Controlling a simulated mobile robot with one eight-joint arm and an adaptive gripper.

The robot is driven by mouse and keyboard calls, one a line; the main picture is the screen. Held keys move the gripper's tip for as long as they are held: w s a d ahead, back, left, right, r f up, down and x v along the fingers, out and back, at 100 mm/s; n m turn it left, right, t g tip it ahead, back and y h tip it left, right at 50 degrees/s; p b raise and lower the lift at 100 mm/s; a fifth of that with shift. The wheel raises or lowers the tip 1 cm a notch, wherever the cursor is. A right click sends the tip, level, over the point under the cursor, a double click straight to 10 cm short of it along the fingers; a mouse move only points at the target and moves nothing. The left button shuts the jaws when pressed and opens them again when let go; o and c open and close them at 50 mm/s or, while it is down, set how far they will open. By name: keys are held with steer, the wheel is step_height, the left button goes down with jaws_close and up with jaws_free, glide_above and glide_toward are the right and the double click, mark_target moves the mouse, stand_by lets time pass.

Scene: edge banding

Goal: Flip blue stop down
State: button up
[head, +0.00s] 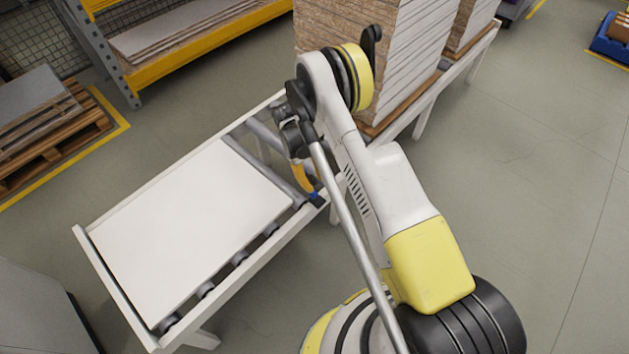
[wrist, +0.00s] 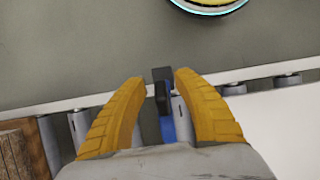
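The blue stop (wrist: 168,130) stands at the edge of the roller table, with a dark grey upper piece (wrist: 162,88) that looks raised. My gripper (wrist: 161,78) has its two orange fingers apart, one on each side of the dark piece. The dark piece is close to the right fingertip, with a visible gap to the left one; I cannot tell whether it touches. The lower part of the stop is hidden behind the gripper body. In the head view a small bit of blue (head: 314,195) shows below the orange finger (head: 302,178), at the table's right corner.
A white panel (head: 188,232) lies on the roller table (head: 112,278). Rollers show along the table's edge. Stacks of boards (head: 405,60) stand on a bench behind my arm. A pallet (head: 50,140) and a rack (head: 205,45) are at the upper left. Open floor lies right.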

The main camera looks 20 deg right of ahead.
steer(key=v, duration=1.2)
stand_by(0.3)
steer(key=s+d+r+m+t+y, duration=0.1)
steer(key=s+r+t, duration=0.2)
steer(key=r, duration=0.9)
steer(key=s+d+r+m+t, duration=0.1)
steer(key=s+r+t, duration=0.15)
steer(key=r, duration=0.85)
steer(key=s+r+m+t, duration=0.2)
steer(key=s+r+t, duration=0.1)
steer(key=s, duration=0.6)
steer(key=s+d+r+m+t+y, duration=0.1)
steer(key=s+r+m+t, duration=0.1)
steer(key=s, duration=0.8)
steer(key=shift+r+t, duration=0.55)
steer(key=shift+r, duration=0.4)
